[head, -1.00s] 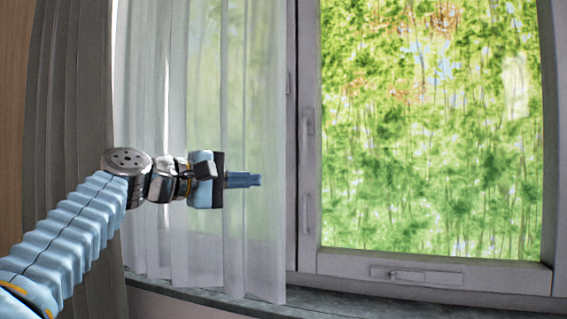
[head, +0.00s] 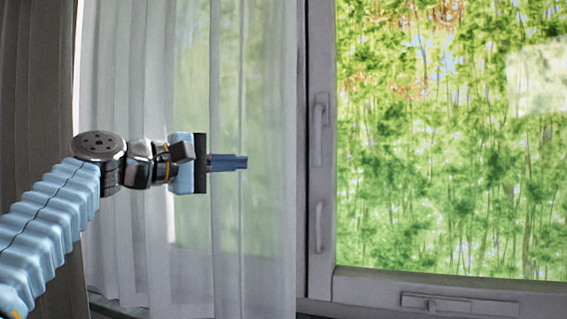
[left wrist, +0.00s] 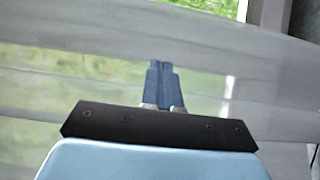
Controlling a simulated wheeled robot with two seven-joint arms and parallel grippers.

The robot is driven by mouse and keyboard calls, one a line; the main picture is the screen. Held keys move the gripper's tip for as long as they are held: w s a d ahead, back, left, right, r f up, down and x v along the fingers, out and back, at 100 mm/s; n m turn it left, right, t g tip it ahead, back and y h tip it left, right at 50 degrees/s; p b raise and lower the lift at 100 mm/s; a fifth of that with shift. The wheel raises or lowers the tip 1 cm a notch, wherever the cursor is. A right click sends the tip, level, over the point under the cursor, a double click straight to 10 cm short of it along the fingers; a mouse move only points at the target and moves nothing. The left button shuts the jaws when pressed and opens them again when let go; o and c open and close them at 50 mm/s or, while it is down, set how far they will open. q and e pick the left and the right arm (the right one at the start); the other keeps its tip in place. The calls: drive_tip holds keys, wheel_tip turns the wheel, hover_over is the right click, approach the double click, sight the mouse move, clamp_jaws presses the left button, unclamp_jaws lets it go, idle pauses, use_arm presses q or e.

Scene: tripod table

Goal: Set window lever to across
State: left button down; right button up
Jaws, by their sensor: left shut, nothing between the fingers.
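The window (head: 318,80) has a grey frame with two slim upright grey handles on its left stile, an upper one (head: 319,130) and a lower one (head: 319,227). A flat horizontal grey handle (head: 460,303) is on the bottom rail. I cannot tell which of these is the lever. My left gripper (head: 246,161) is shut and empty, pointing right in front of the sheer curtain. In the picture it is left of the stile, at a height between the two upright handles, apart from them. Its shut blue fingers (left wrist: 160,68) also show in the left wrist view. My right gripper is not seen.
A sheer white curtain (head: 130,240) hangs left of the stile, behind my left gripper. A thicker grey curtain (head: 35,100) hangs at the far left. The front of the window pane (head: 440,170) is clear, with greenery beyond it.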

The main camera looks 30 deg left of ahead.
sight(319, 138)
use_arm(q)
drive_tip(key=shift+s+d+p+x, duration=0.15)
drive_tip(key=shift+d+p+x, duration=0.3)
drive_tip(key=shift+x, duration=1.65)
drive_tip(key=shift+s+d+p+x, duration=0.2)
drive_tip(key=shift+d+p+x, duration=0.3)
drive_tip(key=shift+x, duration=1.6)
drive_tip(key=shift+s+d+p+x, duration=0.15)
drive_tip(key=shift+d+p+x, duration=0.3)
drive_tip(key=shift+x, duration=1.65)
drive_tip(key=shift+f, duration=0.1)
